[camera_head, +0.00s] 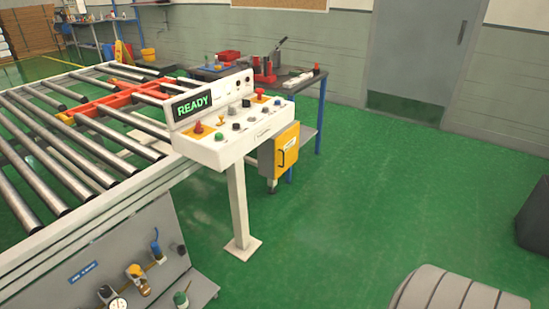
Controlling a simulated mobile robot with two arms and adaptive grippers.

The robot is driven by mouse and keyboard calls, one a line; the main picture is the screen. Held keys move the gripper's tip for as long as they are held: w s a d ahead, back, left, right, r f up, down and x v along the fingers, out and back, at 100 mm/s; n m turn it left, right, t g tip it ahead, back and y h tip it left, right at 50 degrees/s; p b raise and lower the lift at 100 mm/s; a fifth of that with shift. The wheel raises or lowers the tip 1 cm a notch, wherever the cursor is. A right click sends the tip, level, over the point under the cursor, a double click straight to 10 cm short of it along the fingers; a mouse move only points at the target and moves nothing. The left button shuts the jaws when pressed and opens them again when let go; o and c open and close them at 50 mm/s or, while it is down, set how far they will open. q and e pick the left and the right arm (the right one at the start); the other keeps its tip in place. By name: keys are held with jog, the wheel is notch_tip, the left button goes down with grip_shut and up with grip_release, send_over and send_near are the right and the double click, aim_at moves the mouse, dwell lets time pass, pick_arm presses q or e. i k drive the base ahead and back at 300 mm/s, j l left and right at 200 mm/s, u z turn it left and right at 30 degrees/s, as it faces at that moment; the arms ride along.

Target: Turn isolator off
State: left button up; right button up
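A white control console (215,150) stands on a single post beside the roller conveyor. Its display (193,104) reads READY in green. On its top are red buttons, a green button (219,136), and dark and white knobs. A yellow-fronted grey box (284,148) with a handle is at the console's right side. A valve with a blue handle (156,248) is on the grey cabinet at lower left. No part is clearly marked as the isolator, and I cannot tell a switch position. Neither of my grippers is in view.
The roller conveyor (60,160) with an orange-red frame (110,102) fills the left. A workbench with tools (265,75) stands behind the console. A grey door (420,50) is at the back. A dark object (535,215) is at the right edge. Green floor (350,220) is clear between.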

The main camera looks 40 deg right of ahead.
aim_at(198, 129)
jog(key=k+z, duration=0.1)
jog(key=z, duration=1)
